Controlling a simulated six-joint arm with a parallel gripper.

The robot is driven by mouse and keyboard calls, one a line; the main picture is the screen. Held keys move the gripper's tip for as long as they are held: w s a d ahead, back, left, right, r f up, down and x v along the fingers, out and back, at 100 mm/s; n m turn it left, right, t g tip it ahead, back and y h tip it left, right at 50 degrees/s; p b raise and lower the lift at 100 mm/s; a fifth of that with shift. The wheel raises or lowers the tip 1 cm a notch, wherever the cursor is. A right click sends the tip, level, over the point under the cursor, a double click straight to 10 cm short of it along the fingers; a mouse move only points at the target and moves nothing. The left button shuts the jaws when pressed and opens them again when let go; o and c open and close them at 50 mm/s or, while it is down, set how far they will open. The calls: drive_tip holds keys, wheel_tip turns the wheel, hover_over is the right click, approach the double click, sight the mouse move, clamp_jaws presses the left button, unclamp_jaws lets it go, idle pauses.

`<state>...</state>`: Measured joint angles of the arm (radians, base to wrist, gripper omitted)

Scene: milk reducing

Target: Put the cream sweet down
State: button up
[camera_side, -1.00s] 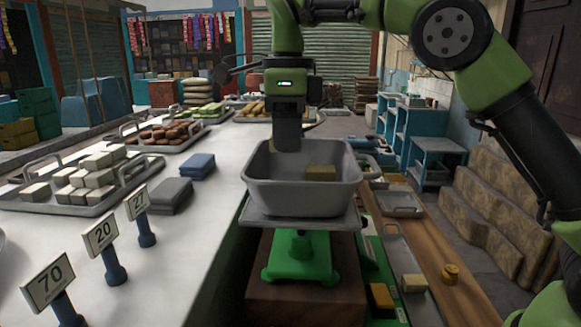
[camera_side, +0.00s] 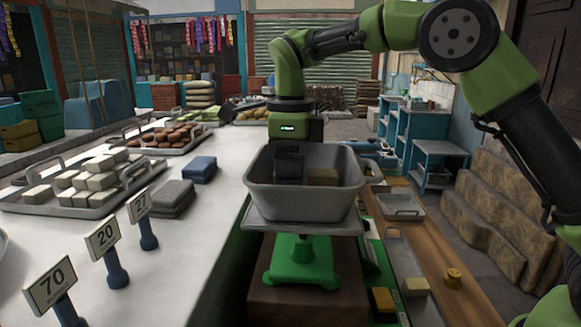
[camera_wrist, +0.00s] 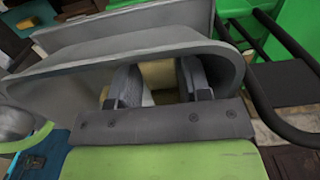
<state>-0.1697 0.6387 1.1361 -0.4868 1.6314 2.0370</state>
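The grey metal pan (camera_side: 300,204) stands on the green scale (camera_side: 303,262). My gripper (camera_side: 289,172) is lowered inside the pan, left of a tan block (camera_side: 323,177) lying there. In the wrist view, the two fingers of my gripper (camera_wrist: 160,85) stand apart inside the pan (camera_wrist: 185,62). A yellowish surface (camera_wrist: 158,74) fills the gap between them, with a small pale patch below it. I cannot tell whether this is the cream sweet pinched by the fingers or a block behind them. The fingertips are hidden in the side view.
A cream block (camera_side: 415,286), a yellow block (camera_side: 383,300) and a brass weight (camera_side: 453,278) lie at the lower right.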

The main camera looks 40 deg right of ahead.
drive_tip(key=shift+r, duration=0.1)
wheel_tip(320, 180, up, 7)
drive_tip(key=shift+r, duration=0.1)
drive_tip(key=shift+s+d+r, duration=0.1)
drive_tip(key=shift+r, duration=0.25)
drive_tip(key=s+d+r+n+t, duration=0.1)
drive_tip(key=s+n, duration=0.2)
drive_tip(key=s+d+r+n, duration=0.1)
drive_tip(key=s+n, duration=0.2)
drive_tip(key=n, duration=0.1)
drive_tip(key=s+d+r+n+t, duration=0.1)
drive_tip(key=s+r+n, duration=0.1)
drive_tip(key=s+n, duration=0.1)
drive_tip(key=shift+s+r+n+t+y, duration=0.1)
drive_tip(key=shift+s+n+t+y, duration=0.25)
drive_tip(key=shift+n, duration=0.25)
drive_tip(key=s+f+n+t+y, duration=0.1)
drive_tip(key=s+f+n+t, duration=0.3)
drive_tip(key=s+f+n, duration=0.3)
drive_tip(key=s+n, duration=0.4)
drive_tip(key=s, duration=0.2)
drive_tip(key=shift+d+n, duration=0.25)
drive_tip(key=shift+n, duration=0.15)
